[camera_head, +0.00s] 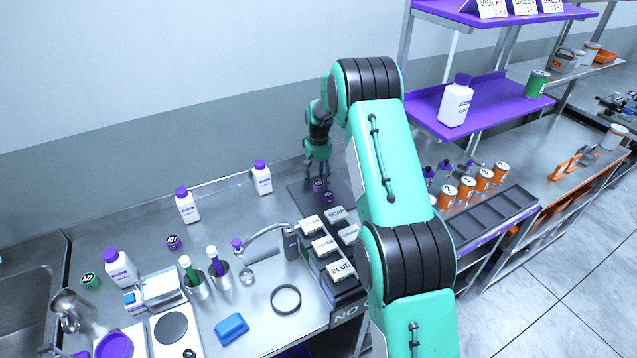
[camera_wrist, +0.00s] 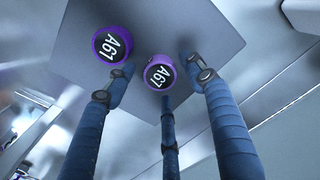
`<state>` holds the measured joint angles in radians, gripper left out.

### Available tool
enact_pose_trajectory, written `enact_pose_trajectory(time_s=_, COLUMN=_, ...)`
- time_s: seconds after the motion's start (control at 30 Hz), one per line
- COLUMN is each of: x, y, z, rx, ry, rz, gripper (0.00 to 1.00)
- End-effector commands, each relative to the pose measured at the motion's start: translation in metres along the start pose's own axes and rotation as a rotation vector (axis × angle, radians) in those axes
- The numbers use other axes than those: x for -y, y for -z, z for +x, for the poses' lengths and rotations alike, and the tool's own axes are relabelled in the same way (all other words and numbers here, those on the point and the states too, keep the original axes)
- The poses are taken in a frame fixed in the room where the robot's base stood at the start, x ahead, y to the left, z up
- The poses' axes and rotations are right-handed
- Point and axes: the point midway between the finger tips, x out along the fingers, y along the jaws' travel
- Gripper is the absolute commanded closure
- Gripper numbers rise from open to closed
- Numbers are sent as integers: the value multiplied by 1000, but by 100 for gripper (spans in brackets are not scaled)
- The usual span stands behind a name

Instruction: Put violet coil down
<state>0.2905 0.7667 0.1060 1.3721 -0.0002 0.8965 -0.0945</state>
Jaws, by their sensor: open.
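My gripper (camera_head: 322,172) is open, its fingers pointing down over a dark grey mat (camera_head: 303,197) at the back of the steel counter. Two round violet coils with black tops marked A61 are at the mat. In the wrist view one violet coil (camera_wrist: 159,73) lies between my spread fingers (camera_wrist: 163,82), with gaps to the left and right fingers. Whether the middle finger touches it I cannot tell. The other violet coil (camera_wrist: 112,45) is up and left, just beyond the left fingertip. In the head view the coils (camera_head: 318,185) (camera_head: 327,196) look small and close together.
Labelled boxes, including SOAP (camera_head: 336,214) and BLUE (camera_head: 341,270), stand in front of the mat. A white bottle (camera_head: 262,178) stands to its left. Coils marked A27 (camera_head: 174,242) and A22 (camera_head: 90,281) lie farther left. A violet shelf (camera_head: 488,104) rises at the right.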

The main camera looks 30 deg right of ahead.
Motion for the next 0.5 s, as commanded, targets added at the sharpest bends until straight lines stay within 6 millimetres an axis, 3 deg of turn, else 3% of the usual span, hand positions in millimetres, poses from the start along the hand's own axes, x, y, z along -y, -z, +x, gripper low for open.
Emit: enact_pose_trajectory(time_s=0.5, x=0, y=0, z=-82, rx=-1, ry=0, rz=0, gripper=46)
